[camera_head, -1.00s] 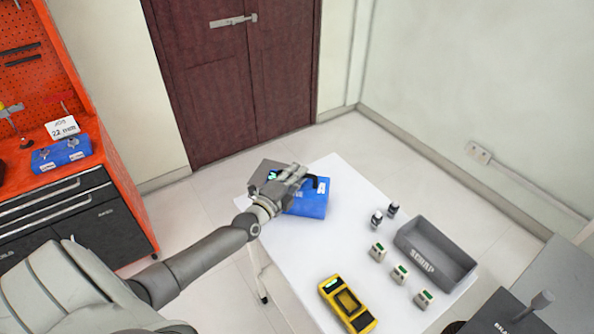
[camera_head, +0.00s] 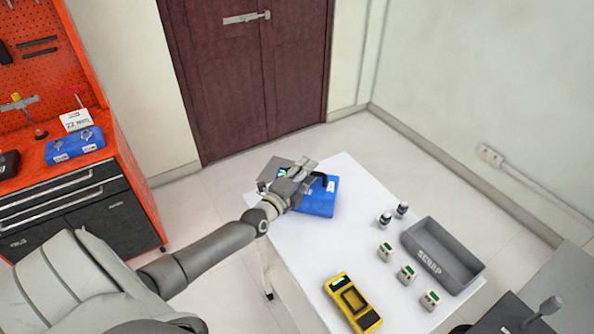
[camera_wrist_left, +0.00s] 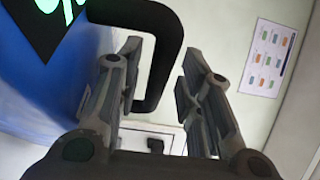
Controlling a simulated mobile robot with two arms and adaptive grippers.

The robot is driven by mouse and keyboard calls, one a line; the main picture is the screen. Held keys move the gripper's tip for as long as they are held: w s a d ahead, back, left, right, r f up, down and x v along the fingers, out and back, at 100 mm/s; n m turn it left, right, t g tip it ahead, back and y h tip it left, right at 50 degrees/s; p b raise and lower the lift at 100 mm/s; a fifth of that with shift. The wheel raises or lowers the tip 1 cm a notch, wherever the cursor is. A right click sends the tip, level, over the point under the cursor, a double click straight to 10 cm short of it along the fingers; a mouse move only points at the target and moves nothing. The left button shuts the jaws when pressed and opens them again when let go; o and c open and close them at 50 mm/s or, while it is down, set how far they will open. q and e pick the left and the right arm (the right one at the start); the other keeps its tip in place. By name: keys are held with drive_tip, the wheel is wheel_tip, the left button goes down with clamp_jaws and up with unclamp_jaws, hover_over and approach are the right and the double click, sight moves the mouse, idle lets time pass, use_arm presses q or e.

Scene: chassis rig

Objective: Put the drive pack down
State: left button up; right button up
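The drive pack, a blue box (camera_head: 320,200) with a black handle, is at the far end of the white table (camera_head: 300,240); it appears to rest on the top. My left gripper (camera_head: 308,173) is over its near left side and hides part of it. In the left wrist view, the blue side (camera_wrist_left: 45,110) and a dark panel with green lit marks are at left. The black handle (camera_wrist_left: 168,65) passes between the two fingers (camera_wrist_left: 160,95). The fingers are spread apart, with a gap to the right of the handle. My right gripper is not in view.
A yellow meter (camera_head: 352,303), several small white-green blocks (camera_head: 406,273), two dark cylinders (camera_head: 393,215) and a grey scrap bin (camera_head: 440,262) stand on the table. A red tool bench (camera_head: 150,215) with another blue box (camera_head: 75,147) is at left. The table's left middle is clear.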

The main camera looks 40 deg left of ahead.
use_arm(q)
drive_tip(key=s, duration=1.2)
idle(0.4)
